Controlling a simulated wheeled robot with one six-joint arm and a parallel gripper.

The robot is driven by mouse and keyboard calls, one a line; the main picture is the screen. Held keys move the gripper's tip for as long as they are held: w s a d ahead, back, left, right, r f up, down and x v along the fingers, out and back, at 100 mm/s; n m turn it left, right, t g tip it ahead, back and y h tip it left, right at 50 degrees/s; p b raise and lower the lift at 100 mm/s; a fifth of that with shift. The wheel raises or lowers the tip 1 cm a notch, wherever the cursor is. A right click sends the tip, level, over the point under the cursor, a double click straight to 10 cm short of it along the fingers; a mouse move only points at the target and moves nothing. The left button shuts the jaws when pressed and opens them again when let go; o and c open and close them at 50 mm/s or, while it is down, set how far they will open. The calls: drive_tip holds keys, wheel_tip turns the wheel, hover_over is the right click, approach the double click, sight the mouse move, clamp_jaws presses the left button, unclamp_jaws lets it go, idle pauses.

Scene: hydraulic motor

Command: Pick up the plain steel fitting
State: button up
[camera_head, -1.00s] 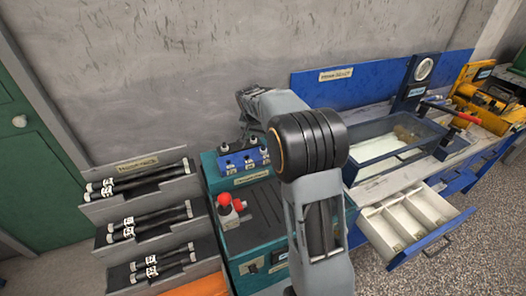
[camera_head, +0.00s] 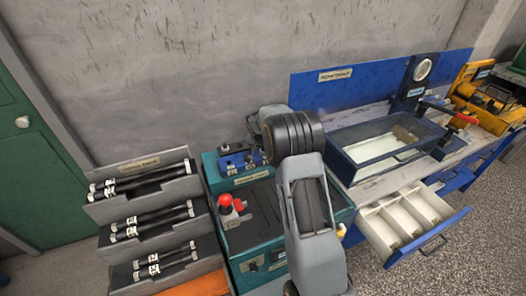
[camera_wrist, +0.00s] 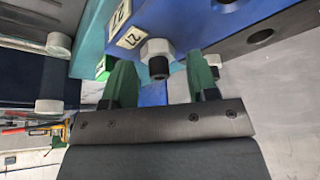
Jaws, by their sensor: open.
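A steel-grey hex fitting (camera_wrist: 157,50) with a dark threaded end sticks out of the blue block (camera_wrist: 200,22) in the wrist view. My gripper (camera_wrist: 160,64) is open, with one green finger on each side of this fitting and visible gaps between. Another grey fitting (camera_wrist: 214,61) shows just beyond the right finger. The blue block also shows in the head view (camera_head: 238,168), on the teal bench (camera_head: 212,166). My arm hides the gripper there, and the fittings are too small to tell apart.
A red-topped button (camera_head: 226,201) stands on the teal bench. A stepped rack (camera_head: 130,208) holds dark rods at left.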

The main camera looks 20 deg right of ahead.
drive_tip(key=c, duration=0.9)
